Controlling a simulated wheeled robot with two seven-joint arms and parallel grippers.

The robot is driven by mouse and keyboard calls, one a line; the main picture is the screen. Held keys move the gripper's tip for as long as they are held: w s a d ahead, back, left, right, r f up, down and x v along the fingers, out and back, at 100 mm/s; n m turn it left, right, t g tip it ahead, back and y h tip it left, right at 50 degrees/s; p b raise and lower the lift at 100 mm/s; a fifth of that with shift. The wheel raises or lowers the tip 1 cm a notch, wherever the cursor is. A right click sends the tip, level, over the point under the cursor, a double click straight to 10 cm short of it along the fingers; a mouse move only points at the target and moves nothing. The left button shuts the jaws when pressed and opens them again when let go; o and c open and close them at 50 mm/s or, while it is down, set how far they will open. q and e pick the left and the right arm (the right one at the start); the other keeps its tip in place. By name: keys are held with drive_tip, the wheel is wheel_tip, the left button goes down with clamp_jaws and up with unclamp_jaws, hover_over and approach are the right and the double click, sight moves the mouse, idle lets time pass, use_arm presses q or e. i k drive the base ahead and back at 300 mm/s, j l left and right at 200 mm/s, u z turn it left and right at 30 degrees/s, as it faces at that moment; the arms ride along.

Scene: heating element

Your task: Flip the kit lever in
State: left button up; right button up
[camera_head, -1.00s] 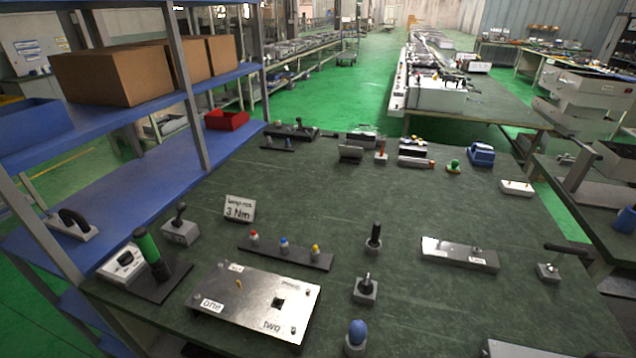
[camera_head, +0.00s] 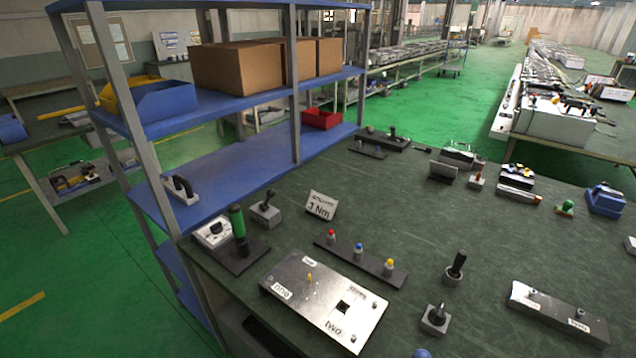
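Neither of my grippers is in view. I cannot tell which lever is the kit lever. A metal plate (camera_head: 322,305) with labels lies at the front of the green bench and carries a small yellow lever or knob (camera_head: 309,279). A black handle (camera_head: 456,266) stands farther right. A green-topped handle (camera_head: 238,224) rises upright from a dark base at the bench's left edge.
A blue shelf rack (camera_head: 262,162) with cardboard boxes (camera_head: 239,70) stands along the bench's left side. A dark strip with coloured knobs (camera_head: 360,257) and a grey metal bar (camera_head: 556,311) lie on the bench (camera_head: 400,215). The bench middle is mostly clear.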

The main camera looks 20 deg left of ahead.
sight(270, 193)
drive_tip(key=j+z, duration=0.15)
drive_tip(key=j, duration=1.85)
